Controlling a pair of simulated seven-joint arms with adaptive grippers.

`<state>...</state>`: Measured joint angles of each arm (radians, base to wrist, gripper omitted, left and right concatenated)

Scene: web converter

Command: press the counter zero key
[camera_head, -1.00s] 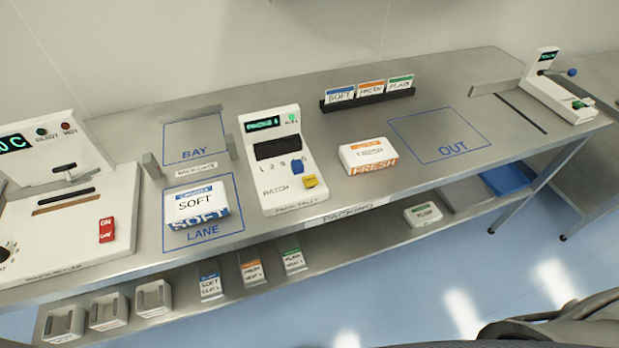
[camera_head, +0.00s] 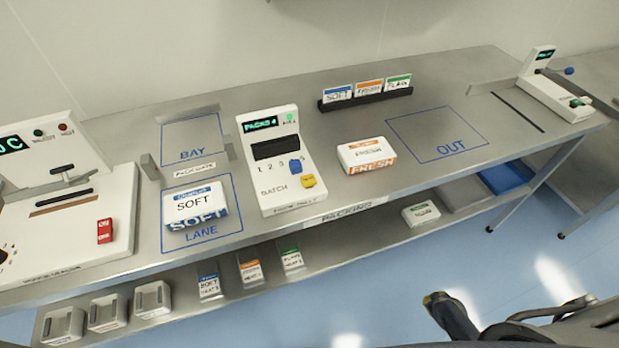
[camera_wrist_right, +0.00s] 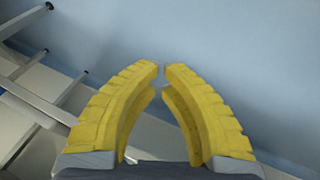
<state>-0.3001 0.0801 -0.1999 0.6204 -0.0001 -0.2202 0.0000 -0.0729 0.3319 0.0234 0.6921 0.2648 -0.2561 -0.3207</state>
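The counter (camera_head: 277,195) is a white sloped unit in the middle of the bench with a green display reading what looks like "PACKS 4". It bears a yellow key (camera_head: 308,181) low on its right and a blue key or knob (camera_head: 295,166) above it. The lettering on both is too small to read, so I cannot tell which is the zero key. My right gripper (camera_head: 433,298) is low in front of the bench, well away from the counter. In the right wrist view its yellow fingers (camera_wrist_right: 162,70) nearly meet at the tips, with nothing between them. My left gripper is out of view.
A SOFT pack (camera_head: 194,204) lies in the LANE square left of the counter. A FRESH pack (camera_head: 366,155) lies to its right. A card rack (camera_head: 366,98) stands behind. A white machine with a red switch (camera_head: 104,231) is at left. The OUT square (camera_head: 437,132) is empty.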

